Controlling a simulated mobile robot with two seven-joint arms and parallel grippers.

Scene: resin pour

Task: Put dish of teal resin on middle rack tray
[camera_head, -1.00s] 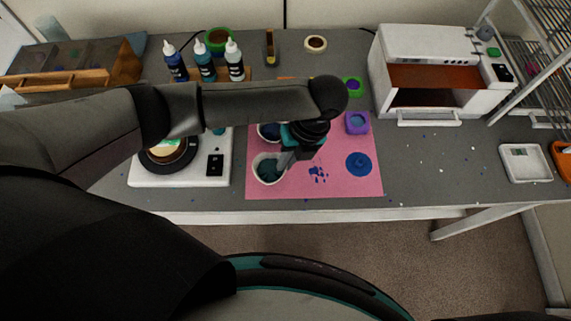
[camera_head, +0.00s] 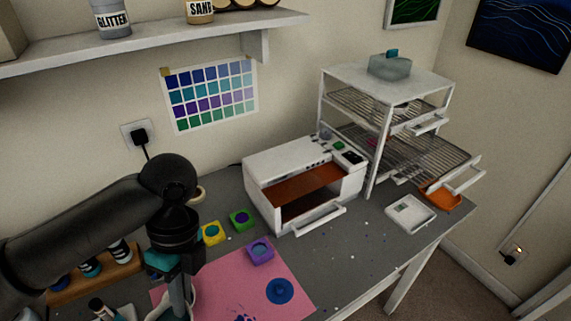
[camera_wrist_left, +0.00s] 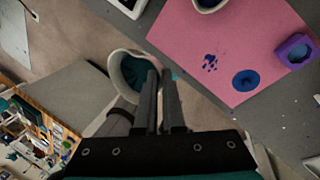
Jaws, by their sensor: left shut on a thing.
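The dish of teal resin (camera_wrist_left: 130,72) is a pale cup with teal inside, close up in the left wrist view. My left gripper (camera_wrist_left: 160,78) is shut on its right-hand rim and holds it above the table's front edge and floor. In the head view my left gripper (camera_head: 180,298) is at the bottom left by the pink mat, the dish mostly hidden or cut off. The white rack (camera_head: 383,95) stands at the back right, with an upper wire tray (camera_head: 352,103) and a lower wire tray (camera_head: 440,160) pulled forward. I cannot tell which is the middle one. My right gripper is out of view.
A white oven (camera_head: 262,172) with an open front stands between my left arm and the rack. A purple mould (camera_head: 260,250) and blue puddle (camera_head: 280,291) are on the pink mat (camera_head: 225,275). A white scale (camera_head: 411,214) and orange tray (camera_head: 440,201) lie before the rack.

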